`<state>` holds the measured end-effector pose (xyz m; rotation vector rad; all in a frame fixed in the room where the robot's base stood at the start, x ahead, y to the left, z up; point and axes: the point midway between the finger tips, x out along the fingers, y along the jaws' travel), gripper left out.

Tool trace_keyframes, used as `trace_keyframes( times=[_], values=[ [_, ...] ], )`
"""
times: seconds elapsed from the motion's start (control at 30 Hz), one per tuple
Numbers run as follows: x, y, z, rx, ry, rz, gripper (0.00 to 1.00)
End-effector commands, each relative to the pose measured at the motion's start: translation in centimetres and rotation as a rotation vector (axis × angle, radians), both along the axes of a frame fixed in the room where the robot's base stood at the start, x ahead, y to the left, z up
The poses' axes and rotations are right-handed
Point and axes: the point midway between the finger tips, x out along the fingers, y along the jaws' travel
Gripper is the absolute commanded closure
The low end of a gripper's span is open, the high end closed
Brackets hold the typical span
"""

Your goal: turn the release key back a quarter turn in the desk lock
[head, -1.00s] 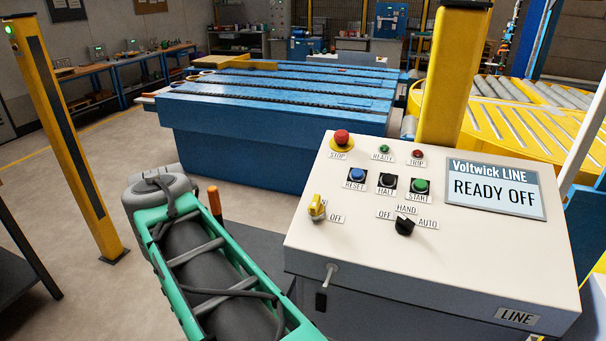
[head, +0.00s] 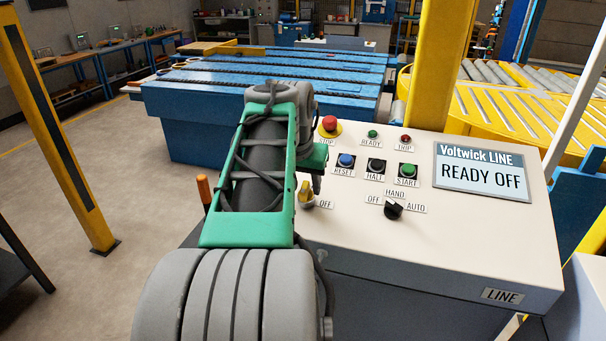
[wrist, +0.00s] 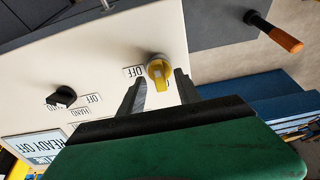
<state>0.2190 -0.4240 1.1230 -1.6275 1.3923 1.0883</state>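The release key appears to be the yellow turn handle (head: 305,194) on the sloped top of the white desk (head: 470,235), at its left side beside an OFF label. In the wrist view the yellow handle (wrist: 159,72) stands between the fingertips of my gripper (wrist: 160,78). The gripper is open, one finger on each side, with small gaps visible between fingers and handle. Whether the fingertips reach down around it is hard to tell. In the head view my arm hides the fingers and part of the desk's left side.
Close by are the black HAND/OFF/AUTO selector (head: 393,210), the red STOP button (head: 329,125) and the blue RESET button (head: 345,161). The display (head: 482,174) reads READY OFF. An orange-handled tool (wrist: 274,33) stands left of the desk. A yellow post (head: 450,65) rises behind.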

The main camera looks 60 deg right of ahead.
Motion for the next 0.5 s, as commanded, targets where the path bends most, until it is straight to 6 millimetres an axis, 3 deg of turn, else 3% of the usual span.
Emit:
trace_keyframes(
  times=[0.27, 0.5],
  values=[
    [0.06, -0.1, -0.28, 0.0, -0.001, 0.001, 0.61],
    [0.06, -0.09, -0.25, 0.0, -0.001, 0.001, 0.8]
  ],
)
